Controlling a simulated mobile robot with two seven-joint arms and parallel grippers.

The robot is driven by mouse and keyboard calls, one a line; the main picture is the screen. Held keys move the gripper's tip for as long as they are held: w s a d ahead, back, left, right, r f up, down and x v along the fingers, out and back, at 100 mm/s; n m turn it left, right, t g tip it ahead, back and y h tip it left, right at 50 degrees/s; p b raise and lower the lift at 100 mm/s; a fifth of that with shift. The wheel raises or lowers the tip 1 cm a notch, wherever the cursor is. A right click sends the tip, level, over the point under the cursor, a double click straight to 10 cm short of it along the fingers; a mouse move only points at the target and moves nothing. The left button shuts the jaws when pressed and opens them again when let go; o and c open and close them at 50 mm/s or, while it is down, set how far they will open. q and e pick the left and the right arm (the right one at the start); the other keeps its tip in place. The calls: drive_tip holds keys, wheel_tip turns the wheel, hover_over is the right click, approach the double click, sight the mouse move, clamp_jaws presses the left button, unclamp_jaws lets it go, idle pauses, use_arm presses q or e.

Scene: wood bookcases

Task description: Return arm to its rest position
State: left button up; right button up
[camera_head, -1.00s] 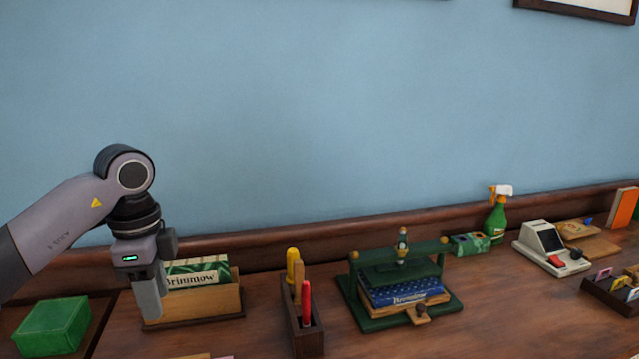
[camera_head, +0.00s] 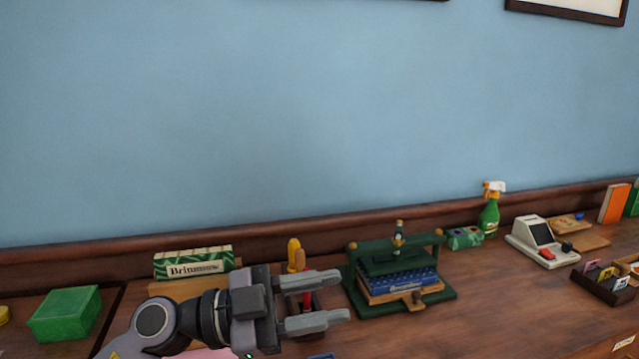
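My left gripper (camera_head: 330,299) is in the lower middle of the head view. The fingertips are just left of the green book press (camera_head: 440,290), which holds blue books (camera_head: 402,285). My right gripper is not in the picture.
A green box (camera_head: 65,313) is at the left, and a box labelled Brinmow (camera_head: 193,263) stands behind my arm. A spray bottle (camera_head: 489,214), a card reader-like device (camera_head: 541,240) and a card tray (camera_head: 605,285) are at the right.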

use_arm(q)
drive_tip(key=w+a+r+n+t+y, duration=0.25)
drive_tip(key=a+n+t, duration=0.45)
drive_tip(key=n+t, duration=0.65)
drive_tip(key=a+f+n+t+y, duration=0.3)
drive_tip(key=a+f+n+y, duration=0.5)
drive_tip(key=a+f+y, duration=0.5)
drive_tip(key=s+a+f+n+g+y, duration=0.15)
drive_tip(key=s+f+g+y, duration=0.25)
drive_tip(key=s+f+g, duration=0.45)
drive_tip(key=s+a+f+m+g, duration=0.2)
drive_tip(key=s+f+g, duration=0.65)
drive_tip(key=s, duration=0.65)
drive_tip(key=w+d+f+t+h+b, duration=0.1)
drive_tip(key=w+f+t+b, duration=0.1)
drive_tip(key=f, duration=0.5)
drive_tip(key=w+d+f+m+t+h+b, duration=0.1)
drive_tip(key=w+d+f+t+b, duration=0.1)
drive_tip(key=w+f+t, duration=0.2)
drive_tip(key=shift+f+t, duration=1.15)
drive_tip(key=shift+f, duration=0.95)
